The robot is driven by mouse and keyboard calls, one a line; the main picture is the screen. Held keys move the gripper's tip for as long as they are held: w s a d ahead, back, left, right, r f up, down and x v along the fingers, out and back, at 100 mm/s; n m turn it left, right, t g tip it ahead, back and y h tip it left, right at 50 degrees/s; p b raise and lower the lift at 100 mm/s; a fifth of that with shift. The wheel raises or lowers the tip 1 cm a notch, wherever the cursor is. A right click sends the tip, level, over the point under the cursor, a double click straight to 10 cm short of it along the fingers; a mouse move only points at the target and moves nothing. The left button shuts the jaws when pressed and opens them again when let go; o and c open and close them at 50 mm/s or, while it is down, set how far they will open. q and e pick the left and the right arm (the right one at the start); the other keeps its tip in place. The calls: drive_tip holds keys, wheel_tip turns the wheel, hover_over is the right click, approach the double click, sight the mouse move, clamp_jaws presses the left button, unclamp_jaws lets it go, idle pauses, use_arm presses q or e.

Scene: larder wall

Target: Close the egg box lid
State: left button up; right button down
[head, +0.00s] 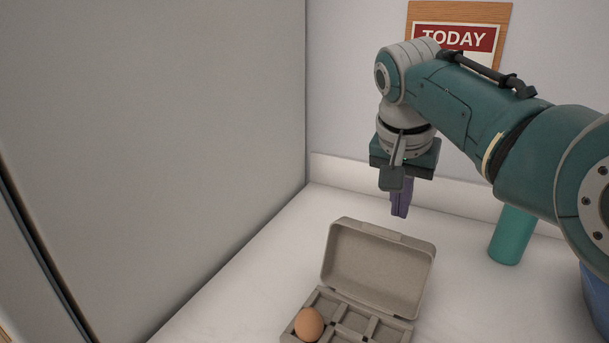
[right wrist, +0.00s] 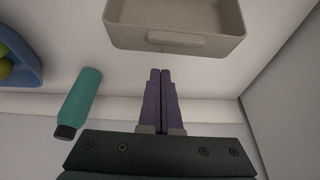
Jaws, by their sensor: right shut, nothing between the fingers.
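The egg box (head: 352,326) stands on the white counter, its grey-brown lid (head: 378,268) raised and open at the back. One brown egg (head: 309,324) sits in a compartment at the left; the other compartments in view look empty, and the box's front is cut off by the frame. My right gripper (head: 400,212) hangs above the counter behind the raised lid, fingers pointing down, shut and empty. In the right wrist view its purple fingers (right wrist: 161,100) are together, apart from the lid (right wrist: 178,22). My left gripper is not in view.
A teal bottle (head: 511,236) stands to the right of the box, with a blue container (head: 597,295) at the right edge, holding yellow-green things in the right wrist view. A tall grey panel (head: 150,150) bounds the left. A "TODAY" board (head: 455,38) hangs on the back wall.

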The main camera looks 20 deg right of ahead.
drive_tip(key=shift+s+a+f+p, duration=0.4)
drive_tip(key=shift+f+p, duration=0.25)
drive_tip(key=shift+p, duration=0.15)
drive_tip(key=shift+s+a+r+p, duration=0.15)
drive_tip(key=shift+s+a+p, duration=0.25)
drive_tip(key=shift+a, duration=0.15)
drive_tip(key=shift+s+a, duration=0.1)
drive_tip(key=shift+a, duration=0.1)
